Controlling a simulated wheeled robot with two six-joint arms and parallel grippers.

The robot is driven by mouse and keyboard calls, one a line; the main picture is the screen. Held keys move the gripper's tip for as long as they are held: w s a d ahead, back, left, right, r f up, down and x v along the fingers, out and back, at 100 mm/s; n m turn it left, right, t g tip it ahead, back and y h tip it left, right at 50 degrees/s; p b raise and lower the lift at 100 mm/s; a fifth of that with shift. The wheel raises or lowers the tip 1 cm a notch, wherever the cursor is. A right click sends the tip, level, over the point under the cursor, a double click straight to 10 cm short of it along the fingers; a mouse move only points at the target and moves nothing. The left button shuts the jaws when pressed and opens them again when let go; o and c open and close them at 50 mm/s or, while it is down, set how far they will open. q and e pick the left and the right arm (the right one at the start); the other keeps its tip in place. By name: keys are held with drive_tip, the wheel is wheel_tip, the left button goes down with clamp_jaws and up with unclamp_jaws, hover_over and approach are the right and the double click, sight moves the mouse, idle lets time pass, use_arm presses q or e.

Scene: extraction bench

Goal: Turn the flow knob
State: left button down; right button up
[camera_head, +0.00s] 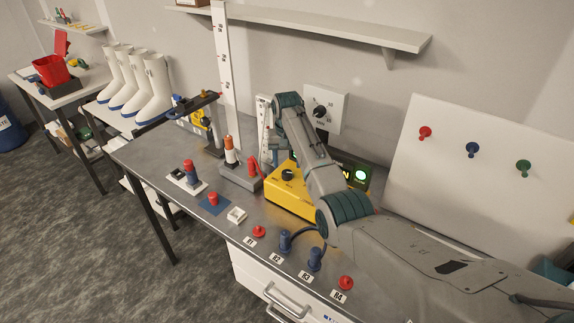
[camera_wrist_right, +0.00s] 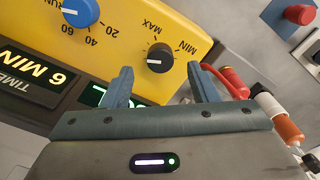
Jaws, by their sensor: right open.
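A black knob with a white pointer line (camera_wrist_right: 159,58) sits on the sloped yellow face of a unit, with MIN and MAX printed beside it. I take it for the flow knob. It also shows as a small dark knob in the head view (camera_head: 287,174). My right gripper (camera_wrist_right: 160,82) is open and empty, its two fingers pointing at the yellow face. The knob lies just beyond the fingertips, roughly between them, and appears untouched. In the head view my right arm partly covers the yellow unit (camera_head: 283,196). My left gripper is out of view.
A blue numbered knob (camera_wrist_right: 80,12) and a lit timer display (camera_wrist_right: 30,75) are on the same unit. A red part (camera_wrist_right: 233,82) is close beside one finger. A wall panel (camera_head: 337,99) carries another dark knob. Several coloured pieces line the bench's front edge.

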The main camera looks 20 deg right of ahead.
sight(287, 172)
drive_tip(key=f, duration=0.3)
drive_tip(key=shift+w+d+f+p, duration=0.1)
drive_tip(key=shift+w+f+p, duration=0.15)
drive_tip(key=shift+f+p, duration=0.15)
drive_tip(key=shift+s+f, duration=0.1)
drive_tip(key=shift+f, duration=0.2)
drive_tip(key=shift+c, duration=0.6)
drive_tip(key=c, duration=0.7)
drive_tip(key=shift+c, duration=0.8)
drive_tip(key=n+p, duration=0.1)
drive_tip(key=n, duration=0.1)
drive_tip(key=shift+n, duration=0.3)
drive_tip(key=n+p, duration=0.1)
drive_tip(key=n, duration=0.1)
drive_tip(key=shift+n, duration=0.4)
drive_tip(key=n, duration=0.2)
drive_tip(key=shift+n, duration=0.3)
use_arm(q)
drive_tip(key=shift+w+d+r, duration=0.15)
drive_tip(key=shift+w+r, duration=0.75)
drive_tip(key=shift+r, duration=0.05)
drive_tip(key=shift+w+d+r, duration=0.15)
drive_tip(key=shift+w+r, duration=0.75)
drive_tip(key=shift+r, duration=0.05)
use_arm(e)
drive_tip(key=shift+n, duration=1.8)
